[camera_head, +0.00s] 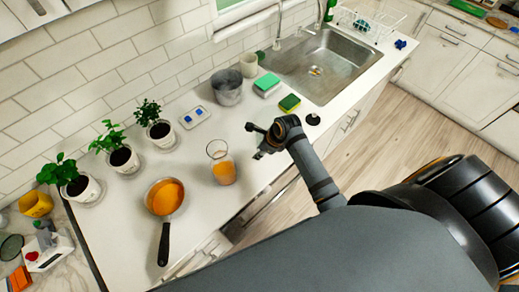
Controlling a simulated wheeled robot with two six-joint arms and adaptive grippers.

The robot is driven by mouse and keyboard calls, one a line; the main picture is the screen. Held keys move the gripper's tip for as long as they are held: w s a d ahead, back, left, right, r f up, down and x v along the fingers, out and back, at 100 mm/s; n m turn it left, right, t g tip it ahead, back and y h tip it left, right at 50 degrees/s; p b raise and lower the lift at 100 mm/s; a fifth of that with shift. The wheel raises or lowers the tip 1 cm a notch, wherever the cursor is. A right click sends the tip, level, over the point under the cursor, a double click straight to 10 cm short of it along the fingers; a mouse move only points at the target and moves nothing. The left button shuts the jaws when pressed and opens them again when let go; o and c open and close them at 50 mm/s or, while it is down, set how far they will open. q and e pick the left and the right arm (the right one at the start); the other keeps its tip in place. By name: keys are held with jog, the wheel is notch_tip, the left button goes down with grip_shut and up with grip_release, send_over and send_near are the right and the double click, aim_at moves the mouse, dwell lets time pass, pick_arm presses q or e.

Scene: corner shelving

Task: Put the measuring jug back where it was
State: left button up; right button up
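The measuring jug (223,171), a clear vessel part filled with orange liquid, stands upright on the white counter (205,215) left of the sink. A pan (164,197) with a black handle, also holding orange liquid, sits to its lower left. The arm entering from the lower right appears to be my right one. Its gripper (256,141) is just above and right of the jug, apart from it. The fingers look spread, with nothing between them. My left gripper is not in view.
Several potted plants (118,157) line the tiled wall. A grey pot (227,88), a small tray with blue items (194,117) and sponges (289,103) stand behind the jug. The sink (325,65) is to the right. Counter around the jug and pan is clear.

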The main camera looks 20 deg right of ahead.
jog(key=shift+w, duration=0.2)
jog(key=shift+w+d, duration=0.1)
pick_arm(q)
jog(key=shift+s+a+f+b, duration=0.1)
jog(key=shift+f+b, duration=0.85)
pick_arm(e)
jog(key=v, duration=1.2)
jog(key=shift+f, duration=0.1)
